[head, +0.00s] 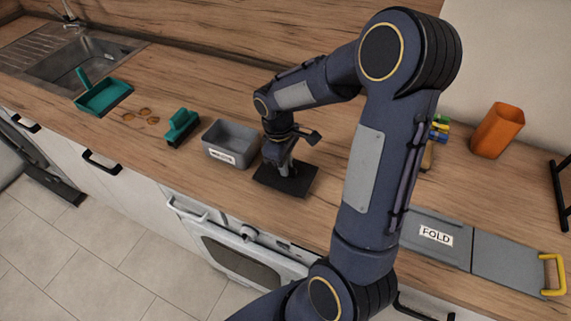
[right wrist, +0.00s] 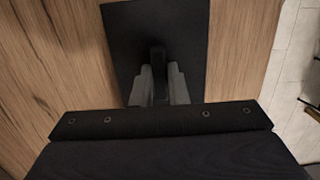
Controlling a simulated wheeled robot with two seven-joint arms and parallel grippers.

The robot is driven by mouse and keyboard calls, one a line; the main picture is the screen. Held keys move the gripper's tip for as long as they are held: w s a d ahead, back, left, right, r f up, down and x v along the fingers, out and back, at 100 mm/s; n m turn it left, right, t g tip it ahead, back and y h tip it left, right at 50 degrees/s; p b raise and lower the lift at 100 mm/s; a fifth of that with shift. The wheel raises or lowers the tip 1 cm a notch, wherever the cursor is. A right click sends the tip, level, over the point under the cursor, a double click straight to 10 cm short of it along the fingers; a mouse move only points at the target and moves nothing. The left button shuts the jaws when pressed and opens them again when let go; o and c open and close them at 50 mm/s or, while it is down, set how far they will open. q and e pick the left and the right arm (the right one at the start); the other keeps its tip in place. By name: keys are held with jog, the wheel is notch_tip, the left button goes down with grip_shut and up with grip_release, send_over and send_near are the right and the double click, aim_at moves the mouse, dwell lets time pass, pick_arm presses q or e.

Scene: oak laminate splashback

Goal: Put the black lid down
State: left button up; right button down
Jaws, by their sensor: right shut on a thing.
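The black lid (head: 298,185) is a flat dark square with a raised handle. In the head view it is at the worktop just right of a grey labelled bin (head: 233,142); I cannot tell whether it touches the wood. My right gripper (head: 283,168) is above the lid's middle, fingers pointing down. In the right wrist view the lid (right wrist: 186,30) lies ahead of the gripper (right wrist: 158,82), whose two grey fingers are shut on the lid's upright handle. The grey bin's top is open. My left gripper is not in view.
A teal dustpan (head: 104,96), brown round pieces (head: 141,114) and a teal brush (head: 182,127) lie left of the bin. An orange cup (head: 497,131) stands at the right, behind a grey board marked FOLD (head: 455,239). The worktop's front edge is close to the lid.

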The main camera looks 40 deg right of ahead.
jog(key=shift+f, duration=0.55)
jog(key=shift+f, duration=0.1)
jog(key=c, duration=1.4)
grip_release()
jog(key=shift+c, duration=0.2)
notch_tip(320, 180, up, 11)
jog(key=w, duration=0.1)
jog(key=s+a+r+m+t+y, duration=0.1)
jog(key=s+a+m+t+y, duration=0.1)
jog(key=s+a, duration=0.3)
jog(key=s+a+r+m+t+y, duration=0.1)
jog(key=s+a+m+t, duration=0.3)
jog(key=s, duration=0.7)
jog(key=a+m+y+b, duration=0.1)
jog(key=a, duration=0.1)
jog(key=shift+a+t, duration=0.3)
jog(key=shift+t, duration=0.1)
